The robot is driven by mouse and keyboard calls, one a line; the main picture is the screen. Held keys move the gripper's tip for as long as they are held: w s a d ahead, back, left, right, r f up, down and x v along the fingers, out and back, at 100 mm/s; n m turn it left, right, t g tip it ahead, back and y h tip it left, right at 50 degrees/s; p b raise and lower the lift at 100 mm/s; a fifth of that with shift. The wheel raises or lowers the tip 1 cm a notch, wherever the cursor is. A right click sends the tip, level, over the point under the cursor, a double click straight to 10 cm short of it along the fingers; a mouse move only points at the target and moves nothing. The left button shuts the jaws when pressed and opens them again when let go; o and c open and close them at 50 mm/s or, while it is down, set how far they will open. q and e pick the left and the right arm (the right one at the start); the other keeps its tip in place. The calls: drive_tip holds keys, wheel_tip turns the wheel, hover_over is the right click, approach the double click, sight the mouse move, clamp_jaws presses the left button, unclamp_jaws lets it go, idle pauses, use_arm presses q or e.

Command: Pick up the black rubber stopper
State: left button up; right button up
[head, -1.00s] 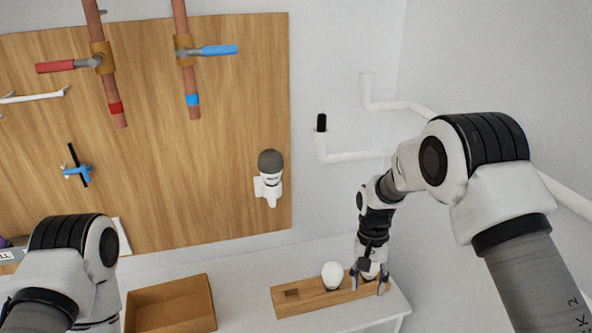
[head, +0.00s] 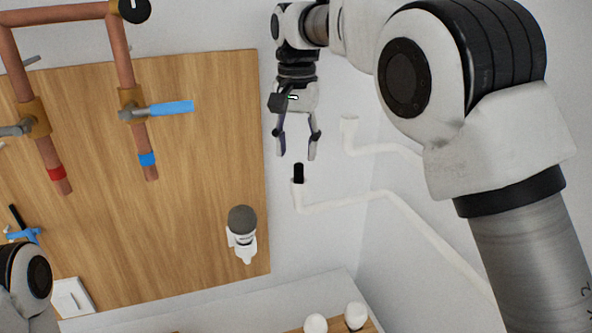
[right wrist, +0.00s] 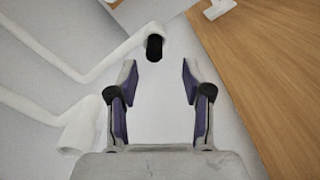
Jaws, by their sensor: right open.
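The black rubber stopper (head: 298,173) sits upright in the open top end of a white pipe (head: 299,200) on the wall. My right gripper (head: 297,158) is open and empty, pointing down just above the stopper. In the right wrist view the stopper (right wrist: 154,47) is a dark round end in the pipe mouth (right wrist: 150,30), beyond the fingertips and roughly between them. The open right fingers (right wrist: 157,72) do not touch it. My left gripper is out of view; only part of my left arm shows at the lower left.
A second white pipe end (head: 349,121) stands right of the stopper. A wooden board (head: 190,215) with copper pipes (head: 122,60), a blue-handled valve (head: 170,109) and a grey-topped white fixture (head: 242,222) is at left. White bulbs (head: 355,316) stand below on the bench.

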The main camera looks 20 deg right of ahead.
sight(298, 164)
drive_tip(key=shift+s+d+f+p, duration=0.2)
drive_tip(key=shift+s+f+p, duration=0.5)
drive_tip(key=shift+s+f, duration=0.35)
drive_tip(key=w+f, duration=0.2)
drive_tip(key=shift+a+f, duration=0.2)
drive_tip(key=shift+f, duration=0.2)
drive_tip(key=shift+s+r, duration=0.1)
drive_tip(key=shift+s, duration=0.05)
drive_tip(key=c, duration=0.6)
drive_tip(key=shift+s+d+r, duration=0.1)
drive_tip(key=shift+s, duration=0.15)
drive_tip(key=c, duration=0.3)
drive_tip(key=shift+s, duration=0.1)
drive_tip(key=shift+c, duration=0.2)
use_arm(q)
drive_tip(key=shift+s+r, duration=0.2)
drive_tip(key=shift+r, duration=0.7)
use_arm(e)
clamp_jaws()
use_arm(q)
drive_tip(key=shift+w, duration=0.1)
